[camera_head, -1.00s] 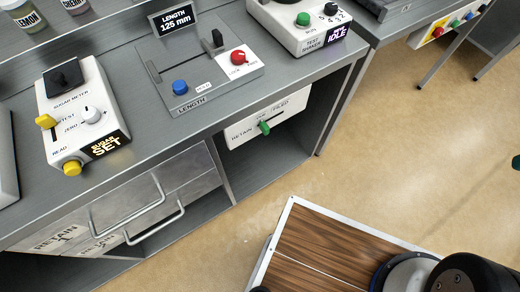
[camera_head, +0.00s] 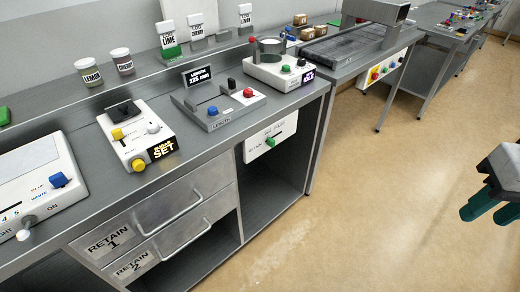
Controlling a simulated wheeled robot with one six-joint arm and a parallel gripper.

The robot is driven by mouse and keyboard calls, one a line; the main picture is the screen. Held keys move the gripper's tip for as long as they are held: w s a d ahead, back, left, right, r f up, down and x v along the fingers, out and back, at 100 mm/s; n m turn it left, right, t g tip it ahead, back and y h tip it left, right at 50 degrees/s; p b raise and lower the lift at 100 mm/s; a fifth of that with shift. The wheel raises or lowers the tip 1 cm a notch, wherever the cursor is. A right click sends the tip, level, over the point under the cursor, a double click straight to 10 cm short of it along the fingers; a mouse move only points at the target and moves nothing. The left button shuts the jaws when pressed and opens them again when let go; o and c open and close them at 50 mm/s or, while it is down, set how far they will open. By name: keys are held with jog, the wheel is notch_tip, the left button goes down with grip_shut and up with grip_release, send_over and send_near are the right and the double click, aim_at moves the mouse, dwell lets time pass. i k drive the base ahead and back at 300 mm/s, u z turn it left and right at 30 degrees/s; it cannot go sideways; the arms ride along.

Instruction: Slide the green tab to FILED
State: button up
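The green tab (camera_head: 270,142) sits on a white panel (camera_head: 256,149) under the bench top, below the LENGTH device. The tab is near the middle of the panel. The panel's lettering is too small here to read the tab's setting. My gripper (camera_head: 492,209) is at the right edge, over the floor and well apart from the tab. Its two green fingertips point down with a gap between them, and nothing shows in it.
The LENGTH device (camera_head: 222,108), sugar meter (camera_head: 135,133) and tester (camera_head: 278,72) stand on the bench. Two drawers with bar handles (camera_head: 168,212) are left of the open bay under the panel. The floor (camera_head: 370,210) between bench and gripper is clear.

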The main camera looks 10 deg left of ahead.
aim_at(271, 142)
jog(key=u, duration=1.6)
jog(key=i, duration=0.95)
